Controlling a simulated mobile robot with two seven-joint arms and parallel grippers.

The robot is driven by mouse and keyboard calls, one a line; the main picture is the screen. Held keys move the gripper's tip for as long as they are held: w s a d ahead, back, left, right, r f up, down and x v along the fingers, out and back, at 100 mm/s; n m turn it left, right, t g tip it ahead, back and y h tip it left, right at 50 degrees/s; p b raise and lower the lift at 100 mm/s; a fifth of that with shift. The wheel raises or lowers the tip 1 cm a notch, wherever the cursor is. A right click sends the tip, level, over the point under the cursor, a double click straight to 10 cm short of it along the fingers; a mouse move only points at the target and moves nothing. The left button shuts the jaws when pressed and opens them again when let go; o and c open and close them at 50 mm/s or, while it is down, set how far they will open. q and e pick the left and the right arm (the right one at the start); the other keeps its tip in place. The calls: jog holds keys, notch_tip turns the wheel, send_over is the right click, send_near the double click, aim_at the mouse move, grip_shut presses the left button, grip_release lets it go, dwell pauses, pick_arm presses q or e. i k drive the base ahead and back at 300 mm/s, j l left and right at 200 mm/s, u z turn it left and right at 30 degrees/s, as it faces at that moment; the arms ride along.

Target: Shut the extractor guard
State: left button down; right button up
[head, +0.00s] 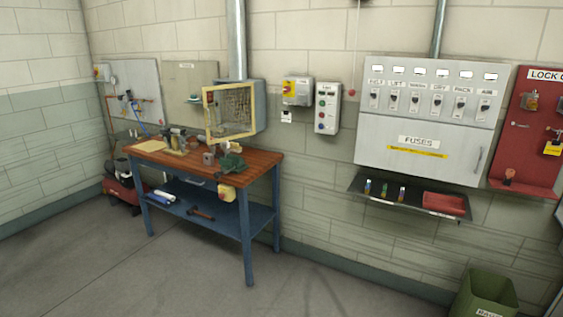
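The extractor guard (207,114) is a yellow-framed mesh panel on the front of a grey extractor box (259,106) on the wall, above the right part of the workbench. The frame stands at an angle to the box, its left side out from the wall, so it looks partly open. A duct (237,40) rises from the box. Neither of my grippers is in view.
The wooden-topped blue workbench (262,161) holds several tools. A control panel (327,108), a yellow-and-red switch (296,90), a fuse cabinet (375,150) and a red lockout board (508,152) hang on the wall. A green bin (483,298) stands at lower right. The floor in front is clear.

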aim_at(206, 111)
jog(key=i, duration=1.6)
